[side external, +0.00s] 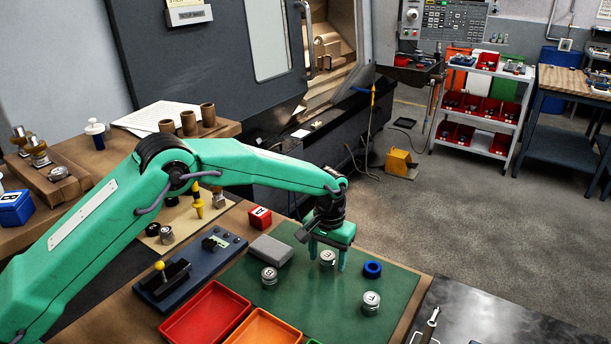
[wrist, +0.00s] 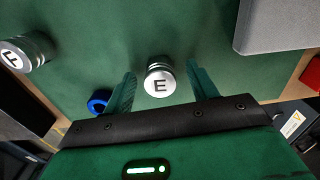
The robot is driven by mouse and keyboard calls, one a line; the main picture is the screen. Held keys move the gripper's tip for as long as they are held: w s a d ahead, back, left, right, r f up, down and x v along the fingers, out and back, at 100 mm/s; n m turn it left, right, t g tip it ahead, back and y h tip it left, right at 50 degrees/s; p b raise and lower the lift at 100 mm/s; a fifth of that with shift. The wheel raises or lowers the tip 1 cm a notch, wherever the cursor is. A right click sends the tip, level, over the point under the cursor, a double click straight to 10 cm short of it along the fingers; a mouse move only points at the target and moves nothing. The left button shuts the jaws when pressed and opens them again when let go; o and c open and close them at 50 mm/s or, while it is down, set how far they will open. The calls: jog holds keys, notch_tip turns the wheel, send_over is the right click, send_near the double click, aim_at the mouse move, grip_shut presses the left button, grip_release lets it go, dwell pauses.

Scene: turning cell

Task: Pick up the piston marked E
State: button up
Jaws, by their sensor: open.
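The piston marked E (wrist: 160,80) stands upright on the green mat (wrist: 105,30), a short silver cylinder with a dark letter on its pale top. In the wrist view it lies between the two green fingers of my gripper (wrist: 161,75), with a visible gap on each side. In the side view my gripper (side external: 327,264) points down with its open fingers either side of this piston (side external: 328,259). Its letter is too small to read there. The fingers hold nothing.
A piston marked F (side external: 371,303) stands front right, another piston (side external: 269,277) left. A blue ring (side external: 372,269) lies right of my gripper, and a grey block (side external: 271,250) lies left. Red (side external: 207,315) and orange (side external: 262,330) trays sit at the mat's front left.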

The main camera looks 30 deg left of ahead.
aim_at(328, 258)
jog(key=c, duration=1.1)
jog(key=shift+r, duration=0.2)
jog(key=shift+r, duration=0.25)
jog(key=r, duration=0.4)
jog(key=shift+s+d, duration=0.35)
jog(key=shift+s, duration=0.05)
jog(key=s+d+r, duration=0.4)
jog(key=s, duration=0.1)
jog(key=s+d+r, duration=0.2)
jog(key=s, duration=0.1)
jog(key=shift+s+d+r, duration=0.1)
jog(key=shift+d, duration=0.3)
